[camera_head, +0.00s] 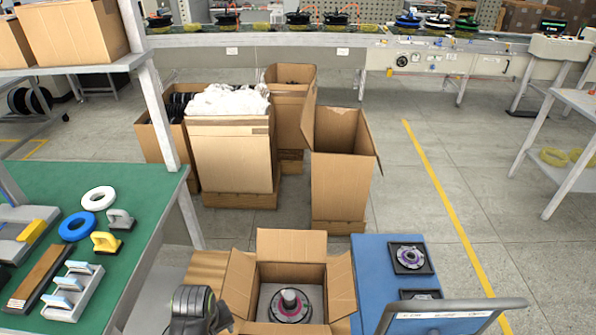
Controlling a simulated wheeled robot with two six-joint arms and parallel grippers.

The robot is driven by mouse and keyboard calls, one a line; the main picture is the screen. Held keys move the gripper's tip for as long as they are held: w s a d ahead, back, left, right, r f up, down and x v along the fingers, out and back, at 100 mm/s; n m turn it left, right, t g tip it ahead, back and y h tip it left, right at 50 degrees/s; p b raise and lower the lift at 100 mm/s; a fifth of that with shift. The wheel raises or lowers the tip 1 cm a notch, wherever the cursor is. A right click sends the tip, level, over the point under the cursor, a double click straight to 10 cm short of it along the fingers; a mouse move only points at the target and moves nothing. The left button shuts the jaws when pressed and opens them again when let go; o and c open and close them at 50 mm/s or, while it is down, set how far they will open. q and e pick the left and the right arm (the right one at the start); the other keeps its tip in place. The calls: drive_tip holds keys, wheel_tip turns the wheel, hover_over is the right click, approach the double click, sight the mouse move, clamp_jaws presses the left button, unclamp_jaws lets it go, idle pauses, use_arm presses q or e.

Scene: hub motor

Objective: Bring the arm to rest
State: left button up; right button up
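A dark grey, rounded part with lime-green stripes (195,305), which looks like a link of my arm, shows at the bottom edge, left of the open cardboard box. No gripper fingers show on it. My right arm and gripper are not in view. The open cardboard box (292,244) stands at the bottom centre with its flaps spread. A hub motor part (290,304), a dark disc with a reddish ring and a metallic centre, lies inside it. Nothing of mine is seen touching the motor part.
A blue-topped cart (374,262) with discs in black trays (410,257) and a grey handle (450,309) stands right of the box. A green table (140,185) with tools is at left. Tall cartons (340,185) stand ahead.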

use_arm(q)
drive_tip(key=s+a+r+m+t+y, duration=0.1)
drive_tip(key=s+a+r+m, duration=0.3)
drive_tip(key=s, duration=0.5)
drive_tip(key=s+a+r+m+t+y, duration=0.1)
drive_tip(key=s+a+r+m+t, duration=0.2)
drive_tip(key=s+a, duration=0.5)
wheel_tip(320, 180, down, 23)
drive_tip(key=g, duration=0.3)
drive_tip(key=s+d+f+h, duration=0.1)
drive_tip(key=s+f, duration=1.5)
drive_tip(key=shift+d+f+g, duration=0.15)
drive_tip(key=shift+f+g, duration=0.05)
drive_tip(key=shift+g, duration=0.2)
